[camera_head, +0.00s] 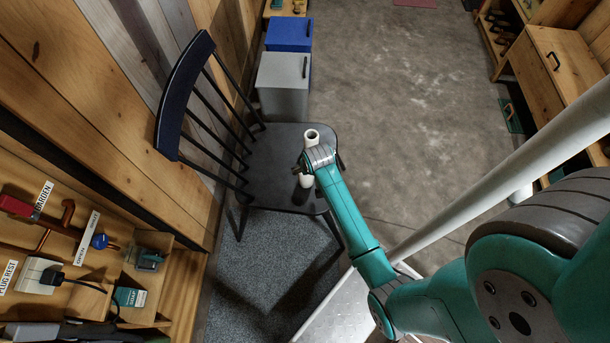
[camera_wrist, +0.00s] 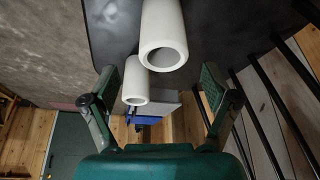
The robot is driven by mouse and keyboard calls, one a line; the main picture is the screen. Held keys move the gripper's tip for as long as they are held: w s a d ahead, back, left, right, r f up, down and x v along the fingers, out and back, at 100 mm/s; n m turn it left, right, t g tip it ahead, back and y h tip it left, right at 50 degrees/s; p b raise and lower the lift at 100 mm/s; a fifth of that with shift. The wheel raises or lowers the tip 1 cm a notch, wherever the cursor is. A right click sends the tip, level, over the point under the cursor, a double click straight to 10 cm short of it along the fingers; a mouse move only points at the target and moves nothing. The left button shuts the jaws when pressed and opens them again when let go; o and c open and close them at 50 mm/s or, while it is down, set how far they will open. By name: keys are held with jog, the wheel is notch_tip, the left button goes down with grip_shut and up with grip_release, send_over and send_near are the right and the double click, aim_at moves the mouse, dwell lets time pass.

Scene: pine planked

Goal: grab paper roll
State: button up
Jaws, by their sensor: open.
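Two white paper rolls with open hollow ends stand on the dark chair's seat (camera_head: 262,160). In the head view, the farther roll (camera_head: 311,137) shows just beyond my wrist, and the nearer roll (camera_head: 306,180) is partly covered by it. The wrist view looks upside down; there the nearer roll (camera_wrist: 162,22) is large at the top and the farther roll (camera_wrist: 135,84) is smaller behind it. My gripper (camera_wrist: 158,72) is open and empty, its fingers spread wide on either side of the rolls in the picture. I see no contact with either roll.
The chair's backrest (camera_head: 183,95) with thin dark spindles rises at the left, by the plank wall. A grey cabinet (camera_head: 283,85) and a blue box (camera_head: 289,34) stand beyond the chair. A cluttered shelf (camera_head: 80,255) is at lower left.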

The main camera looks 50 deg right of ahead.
aim_at(304, 181)
jog(key=shift+a+x, duration=0.15)
jog(key=shift+x, duration=1.3)
jog(key=shift+a+x, duration=0.15)
jog(key=shift+x, duration=1.3)
jog(key=c, duration=1.3)
jog(key=shift+r, duration=0.1)
